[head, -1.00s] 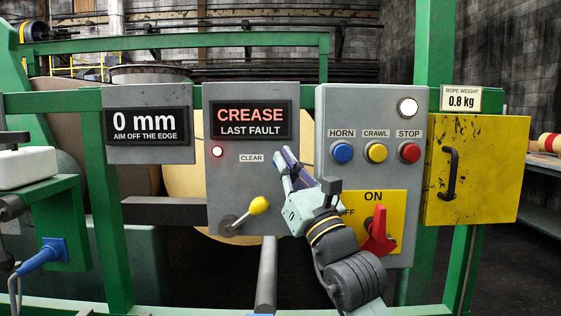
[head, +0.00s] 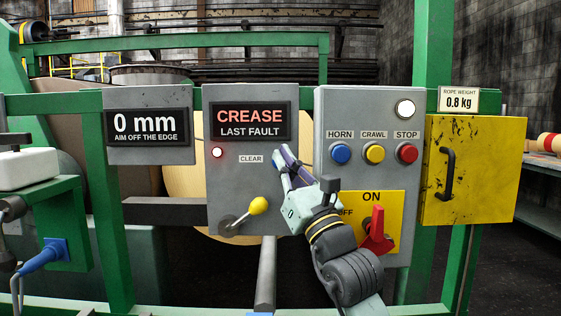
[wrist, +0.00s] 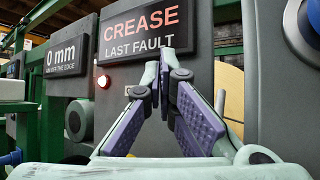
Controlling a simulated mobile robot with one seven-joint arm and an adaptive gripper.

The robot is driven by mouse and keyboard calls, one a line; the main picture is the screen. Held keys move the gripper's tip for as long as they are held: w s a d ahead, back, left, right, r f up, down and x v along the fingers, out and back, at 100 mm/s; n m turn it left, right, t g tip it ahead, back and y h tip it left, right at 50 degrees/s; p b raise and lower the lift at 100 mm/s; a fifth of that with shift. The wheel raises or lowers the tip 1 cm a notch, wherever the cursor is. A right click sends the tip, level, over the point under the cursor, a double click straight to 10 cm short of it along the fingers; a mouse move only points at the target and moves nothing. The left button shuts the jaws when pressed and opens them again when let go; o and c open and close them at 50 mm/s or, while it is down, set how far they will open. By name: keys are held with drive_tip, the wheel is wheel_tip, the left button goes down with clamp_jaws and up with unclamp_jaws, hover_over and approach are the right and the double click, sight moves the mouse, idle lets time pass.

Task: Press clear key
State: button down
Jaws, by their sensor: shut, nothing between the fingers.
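The grey panel (head: 222,185) carries a dark display (head: 250,121) reading "CREASE LAST FAULT". A white "CLEAR" label (head: 251,159) sits below the display. I cannot make out the clear key itself; my fingers cover the area right of the label. My gripper (head: 283,151) is shut and empty, its tips close to the panel just right of the label and under the display. In the wrist view the purple-padded fingers of my gripper (wrist: 163,72) meet in front of the display (wrist: 143,33). Whether the tips touch the panel cannot be told.
A lit red-rimmed lamp (head: 217,153) is left of the label. A yellow-knobbed lever (head: 257,206) sticks out below. The right box has blue (head: 341,154), yellow (head: 374,154) and red (head: 407,153) buttons and a red ON/OFF handle (head: 376,230) near my arm.

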drive_tip(key=shift+w+a+r, duration=0.1)
drive_tip(key=shift+w+r, duration=0.15)
drive_tip(key=shift+w, duration=0.45)
idle(0.4)
drive_tip(key=shift+w+f+h, duration=0.1)
drive_tip(key=shift+f+h, duration=0.2)
drive_tip(key=shift+f, duration=0.7)
drive_tip(key=shift+s+d+f+p, duration=0.1)
drive_tip(key=shift+s+p, duration=0.1)
drive_tip(key=shift+s, duration=1)
drive_tip(key=shift+s+d+f+p, duration=0.1)
drive_tip(key=shift+s+p, duration=0.1)
drive_tip(key=shift+s, duration=0.95)
drive_tip(key=shift+r, duration=0.15)
